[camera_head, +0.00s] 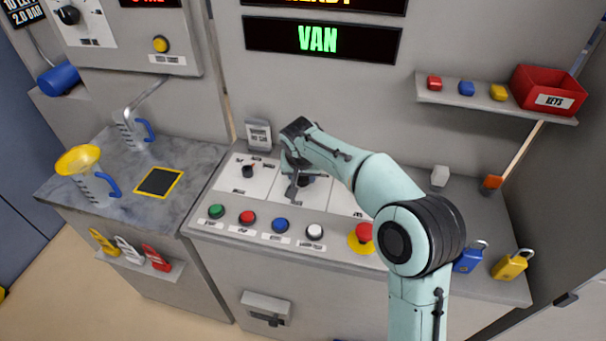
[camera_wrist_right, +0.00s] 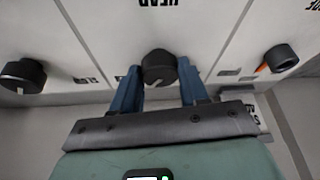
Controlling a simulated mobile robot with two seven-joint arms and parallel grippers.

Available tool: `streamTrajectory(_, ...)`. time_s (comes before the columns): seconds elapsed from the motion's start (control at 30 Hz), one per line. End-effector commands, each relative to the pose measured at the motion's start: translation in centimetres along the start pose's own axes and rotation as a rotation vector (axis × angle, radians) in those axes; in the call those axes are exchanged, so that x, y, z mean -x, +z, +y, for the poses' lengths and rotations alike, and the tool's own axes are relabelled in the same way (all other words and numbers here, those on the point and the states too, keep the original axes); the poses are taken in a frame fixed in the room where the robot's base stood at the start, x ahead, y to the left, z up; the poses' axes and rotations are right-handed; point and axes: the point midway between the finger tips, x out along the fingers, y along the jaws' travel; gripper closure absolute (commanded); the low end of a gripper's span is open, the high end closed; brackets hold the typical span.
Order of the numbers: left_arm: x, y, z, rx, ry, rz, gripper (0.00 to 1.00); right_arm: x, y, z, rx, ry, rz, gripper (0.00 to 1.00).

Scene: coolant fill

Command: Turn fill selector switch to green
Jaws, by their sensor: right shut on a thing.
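Three black rotary knobs show in the right wrist view. The middle knob (camera_wrist_right: 158,66) sits between the two blue fingers of my right gripper (camera_wrist_right: 159,82), which is shut on it. The wrist view's right knob (camera_wrist_right: 281,58) has an orange pointer; it is the left knob (camera_head: 248,171) in the head view. A third knob (camera_wrist_right: 22,76) stands at the left of the wrist view. In the head view my right gripper (camera_head: 299,181) reaches down to the white switch panel and partly hides the middle knob. I cannot read which is the fill selector. My left gripper is out of view.
Green (camera_head: 216,211), red (camera_head: 247,217), blue (camera_head: 280,225) and white (camera_head: 315,231) buttons line the console front. A red emergency-type button (camera_head: 363,233) is beside my arm. Padlocks (camera_head: 510,264) sit at right. A jug with a yellow funnel (camera_head: 80,160) stands at left.

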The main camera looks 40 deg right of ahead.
Motion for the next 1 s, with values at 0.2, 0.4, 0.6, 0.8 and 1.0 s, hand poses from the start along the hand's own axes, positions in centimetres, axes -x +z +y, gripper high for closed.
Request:
streamTrajectory(0.2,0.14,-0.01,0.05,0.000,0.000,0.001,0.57,0.01,0.04,-0.16,-0.108,0.045,-0.002,0.87)
streamTrajectory(0.4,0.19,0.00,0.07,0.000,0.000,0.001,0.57,-0.04,0.05,-0.18,-0.164,0.068,-0.003,0.87)
streamTrajectory(0.6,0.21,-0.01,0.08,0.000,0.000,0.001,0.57,-0.05,0.06,-0.17,-0.182,0.076,-0.003,0.87)
streamTrajectory(0.8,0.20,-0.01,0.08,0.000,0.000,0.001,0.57,-0.07,0.07,-0.16,-0.184,0.076,-0.004,0.87)
streamTrajectory(1.0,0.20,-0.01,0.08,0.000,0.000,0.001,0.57,-0.08,0.07,-0.17,-0.184,0.076,-0.004,0.37)
